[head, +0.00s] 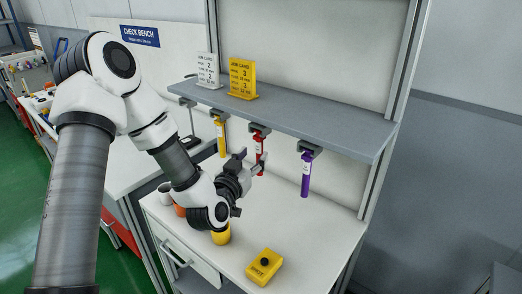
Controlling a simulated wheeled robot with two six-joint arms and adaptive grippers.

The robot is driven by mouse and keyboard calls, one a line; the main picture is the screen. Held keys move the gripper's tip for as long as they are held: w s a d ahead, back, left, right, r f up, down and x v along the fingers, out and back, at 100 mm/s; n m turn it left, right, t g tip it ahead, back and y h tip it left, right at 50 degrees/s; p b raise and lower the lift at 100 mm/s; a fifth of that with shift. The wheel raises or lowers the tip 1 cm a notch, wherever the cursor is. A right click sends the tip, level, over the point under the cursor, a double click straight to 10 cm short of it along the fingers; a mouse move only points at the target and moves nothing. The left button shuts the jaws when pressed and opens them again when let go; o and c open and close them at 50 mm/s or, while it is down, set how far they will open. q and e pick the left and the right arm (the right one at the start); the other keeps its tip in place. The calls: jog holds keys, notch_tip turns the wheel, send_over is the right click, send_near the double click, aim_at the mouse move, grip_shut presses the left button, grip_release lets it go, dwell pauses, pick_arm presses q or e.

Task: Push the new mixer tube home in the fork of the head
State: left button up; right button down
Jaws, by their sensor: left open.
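Three labelled tubes hang upright from grey heads under the shelf: a yellow tube (221,138), a red tube (260,143) and a purple tube (306,176). The head over the red tube (259,129) holds its top; I cannot tell how deep the tube sits in the fork. Nothing marks which tube is the new one. My left gripper (252,164) is open at the lower part of the red tube, with its fingers close around or beside it. Contact cannot be made out, and the fingers partly hide the tube's lower end. My right gripper is not in view.
The grey shelf (320,128) carries a white job card (208,70) and a yellow job card (242,78). On the white bench stand a yellow cup (221,236) under my arm, other cups at left, and a yellow button box (264,266). The bench's right side is clear.

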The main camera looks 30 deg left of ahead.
aim_at(257, 147)
pick_arm(q)
jog(key=w, duration=0.3)
jog(key=w+a+p, duration=0.1)
jog(key=w, duration=0.2)
jog(key=shift+w+a+p, duration=0.1)
jog(key=shift+a+p, duration=0.05)
jog(key=shift+p, duration=0.15)
jog(key=shift+s+a, duration=0.2)
jog(key=shift+s, duration=0.05)
jog(key=shift+c, duration=0.7)
jog(key=c, duration=0.6)
jog(key=shift+w+d, duration=0.1)
jog(key=shift+d, duration=0.05)
grip_shut()
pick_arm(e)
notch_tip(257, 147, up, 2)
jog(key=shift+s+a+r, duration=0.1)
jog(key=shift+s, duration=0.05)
